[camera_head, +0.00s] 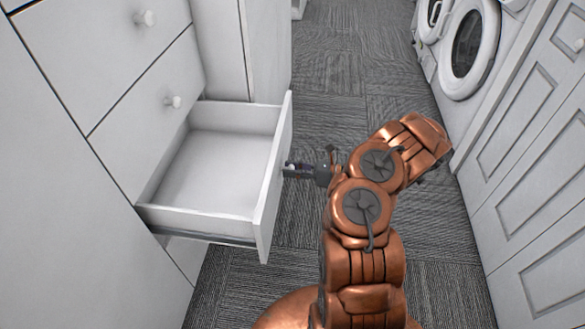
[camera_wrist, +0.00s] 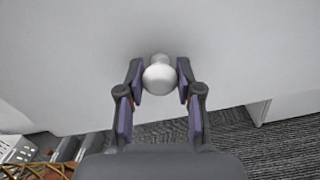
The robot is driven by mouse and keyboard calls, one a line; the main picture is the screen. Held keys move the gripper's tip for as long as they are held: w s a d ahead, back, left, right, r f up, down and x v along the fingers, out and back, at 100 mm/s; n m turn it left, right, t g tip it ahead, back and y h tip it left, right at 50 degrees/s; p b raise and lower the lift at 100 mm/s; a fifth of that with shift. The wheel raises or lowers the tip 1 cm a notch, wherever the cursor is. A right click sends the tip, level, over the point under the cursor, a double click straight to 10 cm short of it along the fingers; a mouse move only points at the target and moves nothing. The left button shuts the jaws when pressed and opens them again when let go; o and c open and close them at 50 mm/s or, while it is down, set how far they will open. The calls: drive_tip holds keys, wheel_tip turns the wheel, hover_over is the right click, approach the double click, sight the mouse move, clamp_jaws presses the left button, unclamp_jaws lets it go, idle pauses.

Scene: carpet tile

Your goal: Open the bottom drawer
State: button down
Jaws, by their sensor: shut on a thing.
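The bottom drawer (camera_head: 215,224) is white and stands pulled well out of the cabinet on the left, empty inside. Its front panel (camera_head: 273,185) faces right, toward my arm. My gripper (camera_head: 292,170) is at the outer face of that panel. In the wrist view my gripper (camera_wrist: 160,82) has one finger on each side of the round white knob (camera_wrist: 160,78), shut on it. In the head view the knob is mostly hidden by the fingers. The drawer front (camera_wrist: 230,45) fills the upper part of the wrist view.
Two closed drawers with knobs (camera_head: 145,18) (camera_head: 173,101) sit above the open one. Grey carpet (camera_head: 330,60) runs clear down the aisle. A washing machine (camera_head: 470,45) and white panelled cupboards (camera_head: 535,130) line the right side. A white basket (camera_wrist: 16,150) shows at the wrist view's lower left.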

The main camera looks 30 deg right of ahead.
drive_tip(key=c, duration=0.7)
unclamp_jaws()
drive_tip(key=shift+c, duration=0.2)
drive_tip(key=v, duration=1.2)
